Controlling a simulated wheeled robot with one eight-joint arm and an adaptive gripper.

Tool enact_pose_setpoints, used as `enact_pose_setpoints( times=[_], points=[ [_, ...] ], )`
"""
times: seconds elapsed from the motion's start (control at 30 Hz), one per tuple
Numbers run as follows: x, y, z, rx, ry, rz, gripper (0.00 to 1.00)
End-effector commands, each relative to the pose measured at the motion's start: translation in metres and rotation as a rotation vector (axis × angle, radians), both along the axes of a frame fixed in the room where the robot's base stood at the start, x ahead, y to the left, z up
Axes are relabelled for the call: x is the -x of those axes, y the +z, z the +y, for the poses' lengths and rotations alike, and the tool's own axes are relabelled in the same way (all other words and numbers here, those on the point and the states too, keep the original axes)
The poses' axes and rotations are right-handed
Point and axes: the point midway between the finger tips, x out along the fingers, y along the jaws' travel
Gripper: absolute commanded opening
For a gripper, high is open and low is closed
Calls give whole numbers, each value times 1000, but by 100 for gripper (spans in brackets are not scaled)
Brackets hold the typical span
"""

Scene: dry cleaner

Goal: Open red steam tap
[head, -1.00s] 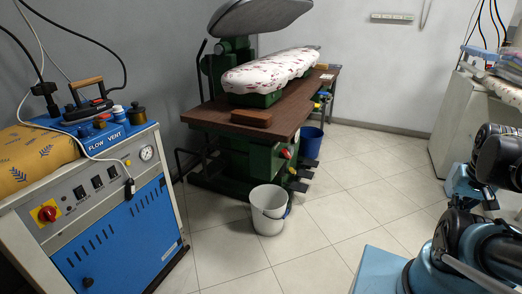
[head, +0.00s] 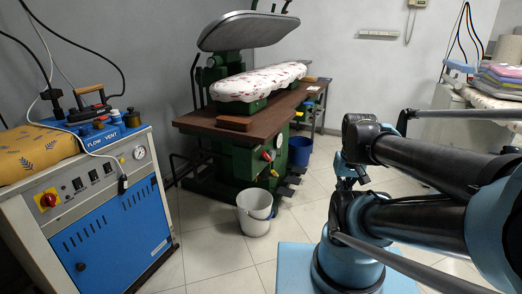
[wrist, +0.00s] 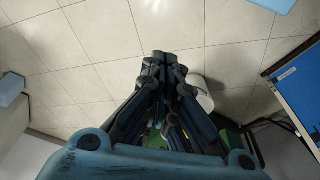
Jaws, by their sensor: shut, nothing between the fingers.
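Two red controls show in the head view, and I cannot tell for sure which is the steam tap. A small round red one (head: 266,156) is on the front of the green press stand, under the brown table top. A red knob (head: 48,200) on a yellow plate is on the front panel of the blue and white steam unit (head: 110,225). My gripper (wrist: 165,58) is shut and empty in the wrist view, above the tiled floor and apart from both red controls. In the head view I cannot make out its fingers.
A pale bucket (head: 254,222) stands on the floor before the press table (head: 225,120). A blue bin (head: 300,150) stands behind. Folded cloths (head: 500,75) lie at the right. The floor between the steam unit and my arm is mostly clear.

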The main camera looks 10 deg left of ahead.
Motion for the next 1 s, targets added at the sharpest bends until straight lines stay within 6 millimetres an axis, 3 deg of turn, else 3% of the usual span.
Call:
enact_pose_setpoints(
  times=[0.3,0.37,0.47,0.67,1.0],
  points=[
    [0,0,0,-1,0,0,0],
    [7,5,1,-4,2,-10,0],
    [2,10,5,-20,11,-5,0],
    [-24,29,29,-96,56,21,0],
    [-87,60,66,-264,165,54,0]
  ],
)
